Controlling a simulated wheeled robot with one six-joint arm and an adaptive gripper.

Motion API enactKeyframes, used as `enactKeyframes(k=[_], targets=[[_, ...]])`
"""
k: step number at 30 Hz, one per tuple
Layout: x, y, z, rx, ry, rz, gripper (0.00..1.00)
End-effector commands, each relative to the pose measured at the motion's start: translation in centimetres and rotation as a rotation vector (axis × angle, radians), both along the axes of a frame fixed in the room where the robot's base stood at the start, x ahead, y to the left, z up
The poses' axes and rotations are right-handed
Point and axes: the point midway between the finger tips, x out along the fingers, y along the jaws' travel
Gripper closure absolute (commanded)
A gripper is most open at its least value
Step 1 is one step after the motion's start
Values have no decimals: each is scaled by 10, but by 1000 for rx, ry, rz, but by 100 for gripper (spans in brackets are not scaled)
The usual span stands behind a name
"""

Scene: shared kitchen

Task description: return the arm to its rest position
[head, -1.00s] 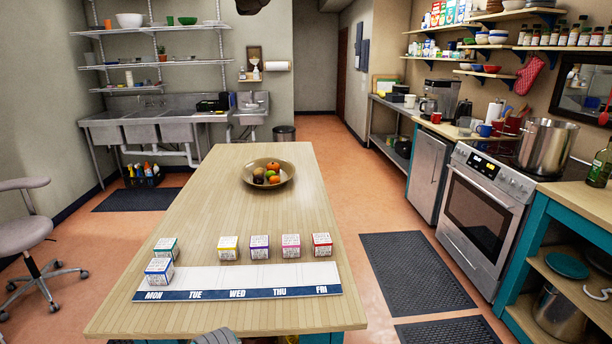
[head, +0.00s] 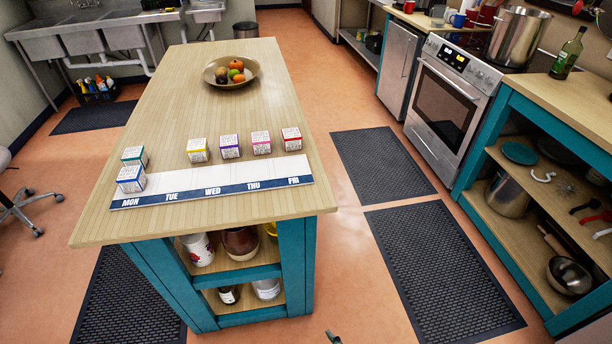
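My gripper cannot be made out in the head view. Only a small dark piece shows at the bottom edge, right of centre, too little to identify. The wooden-topped island (head: 150,228) stands ahead with a white and navy weekday strip (head: 225,180) on it. A blue-edged box (head: 131,179) stands on the strip's MON space. A teal-edged box (head: 134,155) stands just behind it. Yellow (head: 197,150), purple (head: 229,146), pink (head: 261,142) and red (head: 291,138) edged boxes stand in a row behind the strip.
A fruit bowl (head: 213,82) stands farther back on the island. Jars sit on the island's lower shelves. A stove (head: 447,100) and a teal-framed counter (head: 560,115) line the right side. Floor with dark mats (head: 440,270) lies between. A stool (head: 25,205) is at left.

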Motion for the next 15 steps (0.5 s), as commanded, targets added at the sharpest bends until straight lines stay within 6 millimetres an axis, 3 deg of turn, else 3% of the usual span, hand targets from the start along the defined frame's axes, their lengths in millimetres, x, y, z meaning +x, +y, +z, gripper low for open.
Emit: enactKeyframes(k=[1, 6, 15], targets=[[-17, -17, 0, 7, -9, -34, 14], [-61, -59, 15, 41, -66, -135, 14], [-142, -115, 66, 96, -171, -295, 14]])
